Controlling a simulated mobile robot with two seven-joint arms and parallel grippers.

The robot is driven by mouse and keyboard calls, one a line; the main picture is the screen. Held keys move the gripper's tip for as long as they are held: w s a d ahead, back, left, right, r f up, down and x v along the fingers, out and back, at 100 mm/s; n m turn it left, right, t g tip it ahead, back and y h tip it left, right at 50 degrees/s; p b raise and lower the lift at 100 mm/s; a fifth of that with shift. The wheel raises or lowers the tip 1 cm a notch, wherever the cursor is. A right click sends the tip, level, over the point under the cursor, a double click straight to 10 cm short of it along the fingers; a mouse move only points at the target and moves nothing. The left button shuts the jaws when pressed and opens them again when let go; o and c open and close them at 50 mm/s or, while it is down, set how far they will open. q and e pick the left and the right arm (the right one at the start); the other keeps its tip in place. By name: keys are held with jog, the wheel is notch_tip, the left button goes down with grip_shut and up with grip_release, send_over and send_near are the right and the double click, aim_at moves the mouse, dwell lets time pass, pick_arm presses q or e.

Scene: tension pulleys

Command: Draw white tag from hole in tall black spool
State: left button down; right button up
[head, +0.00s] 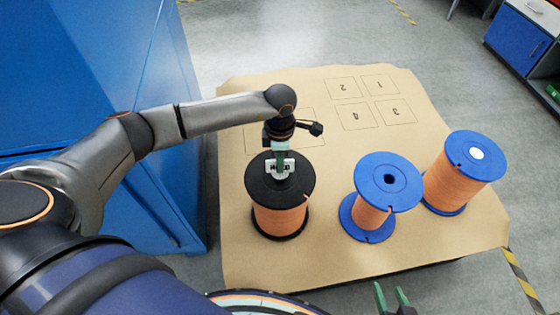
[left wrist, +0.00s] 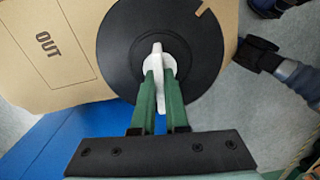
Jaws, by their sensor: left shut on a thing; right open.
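The tall black spool (head: 298,190), wound with orange cable, stands upright at the left of the table. The white tag (head: 272,168), with dark lettering, stands up at the middle of its top flange. My left gripper (head: 281,158) is above the spool, pointing down, shut on the tag. In the left wrist view, the green fingers (left wrist: 158,88) pinch the white tag (left wrist: 157,52) over the centre of the black flange (left wrist: 120,45). The hole is hidden beneath the tag and fingers. My right gripper (head: 393,298) is open and empty at the bottom edge.
A blue spool (head: 400,195) with an open centre hole stands to the right. Another blue spool (head: 460,146) with a white centre stands farther right. Numbered squares (head: 370,100) at the table's back are empty. A blue cabinet (head: 80,60) stands left.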

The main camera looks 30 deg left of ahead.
pick_arm(q)
jog(key=shift+r, duration=0.4)
jog(key=shift+r+p, duration=0.35)
jog(key=shift+p, duration=0.15)
jog(key=shift+r, duration=0.1)
jog(key=shift+r+p, duration=1.45)
jog(key=shift+r, duration=0.5)
jog(key=shift+f, duration=0.1)
